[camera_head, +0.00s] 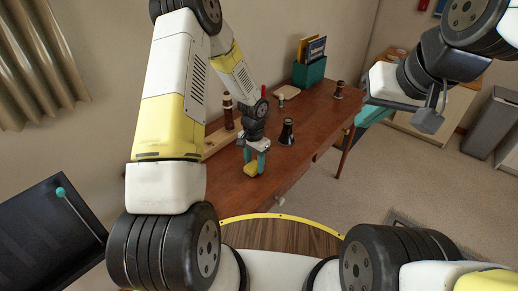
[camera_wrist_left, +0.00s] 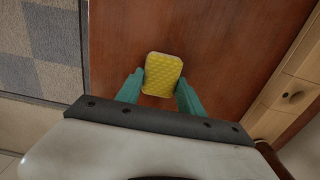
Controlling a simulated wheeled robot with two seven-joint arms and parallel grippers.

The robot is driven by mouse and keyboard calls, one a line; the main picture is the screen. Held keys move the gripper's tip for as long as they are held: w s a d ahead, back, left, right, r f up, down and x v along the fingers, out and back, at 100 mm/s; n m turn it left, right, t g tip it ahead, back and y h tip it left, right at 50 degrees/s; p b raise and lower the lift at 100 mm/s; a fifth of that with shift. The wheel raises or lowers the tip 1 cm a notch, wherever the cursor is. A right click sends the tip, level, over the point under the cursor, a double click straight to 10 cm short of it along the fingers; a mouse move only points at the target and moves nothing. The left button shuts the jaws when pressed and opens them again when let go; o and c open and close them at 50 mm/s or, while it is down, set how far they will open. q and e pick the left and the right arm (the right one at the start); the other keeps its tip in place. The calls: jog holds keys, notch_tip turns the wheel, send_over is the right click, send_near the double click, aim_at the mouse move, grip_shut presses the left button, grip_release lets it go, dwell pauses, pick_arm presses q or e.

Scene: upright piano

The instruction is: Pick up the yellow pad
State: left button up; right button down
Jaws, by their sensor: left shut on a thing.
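The yellow pad (camera_head: 251,170) is a small block with a quilted face, at the brown wooden table (camera_head: 232,185). My left gripper (camera_head: 255,162) points down at it with teal fingers. In the left wrist view, the pad (camera_wrist_left: 163,72) sits between the tips of the left gripper (camera_wrist_left: 160,92), and the fingers are shut on it. I cannot tell whether the pad touches the tabletop. My right gripper (camera_head: 430,118) is at the upper right, away from the table; its jaw state is unclear.
A teal box of books (camera_head: 309,74) is at the far end. The tabletop's front is mostly clear.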

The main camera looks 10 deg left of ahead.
aim_at(254, 164)
pick_arm(q)
jog(key=shift+r, duration=0.45)
notch_tip(254, 164, up, 2)
jog(key=shift+r, duration=0.2)
jog(key=s, duration=1)
jog(key=s+r, duration=0.1)
jog(key=s, duration=0.5)
jog(key=shift+a, duration=0.2)
